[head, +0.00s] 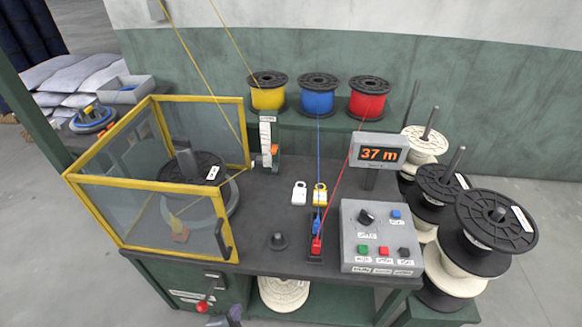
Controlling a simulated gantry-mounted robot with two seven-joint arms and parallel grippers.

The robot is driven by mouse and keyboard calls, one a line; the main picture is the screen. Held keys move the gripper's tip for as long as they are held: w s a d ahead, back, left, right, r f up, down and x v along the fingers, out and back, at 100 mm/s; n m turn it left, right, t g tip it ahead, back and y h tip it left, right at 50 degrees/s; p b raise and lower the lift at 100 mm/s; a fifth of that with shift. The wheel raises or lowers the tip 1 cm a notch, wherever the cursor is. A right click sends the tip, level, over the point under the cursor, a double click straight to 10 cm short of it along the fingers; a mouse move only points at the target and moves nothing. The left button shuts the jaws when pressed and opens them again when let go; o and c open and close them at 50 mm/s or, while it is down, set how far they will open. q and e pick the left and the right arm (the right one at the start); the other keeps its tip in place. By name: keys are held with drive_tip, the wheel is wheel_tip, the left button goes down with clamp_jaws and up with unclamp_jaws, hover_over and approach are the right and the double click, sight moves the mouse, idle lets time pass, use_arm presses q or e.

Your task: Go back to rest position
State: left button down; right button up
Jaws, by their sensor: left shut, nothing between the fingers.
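My left gripper (231,316) shows only as a small dark piece at the bottom edge of the head view, in front of the bench and just right of a red-knobbed lever (203,305). It is shut with nothing in it, and most of it is cut off by the frame. It looks apart from the lever, though the gap is small. My right gripper is not in view. A yellow-framed clear guard box (183,184) covers a black spool (200,165) on the left of the bench.
Yellow, blue (318,93) and red spools stand at the back. A display (379,155) reads 37 m above a button panel (380,237). Two padlocks (299,194) lie mid-bench. Stacked black and white spools (496,235) stand at the right. Floor is clear at the lower left.

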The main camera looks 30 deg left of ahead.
use_arm(q)
drive_tip(key=s+d+r+n+g+h, duration=0.3)
drive_tip(key=d+r, duration=0.3)
drive_tip(key=r, duration=0.2)
drive_tip(key=s+d+n+g, duration=0.1)
drive_tip(key=s+n+g, duration=0.35)
drive_tip(key=s, duration=0.25)
wheel_tip(320, 180, up, 38)
drive_tip(key=p, duration=3.7)
drive_tip(key=shift+f+n+p, duration=0.25)
drive_tip(key=shift+n+p, duration=0.05)
drive_tip(key=shift+n, duration=0.05)
drive_tip(key=shift+w+d+t, duration=0.1)
drive_tip(key=shift+t, duration=0.15)
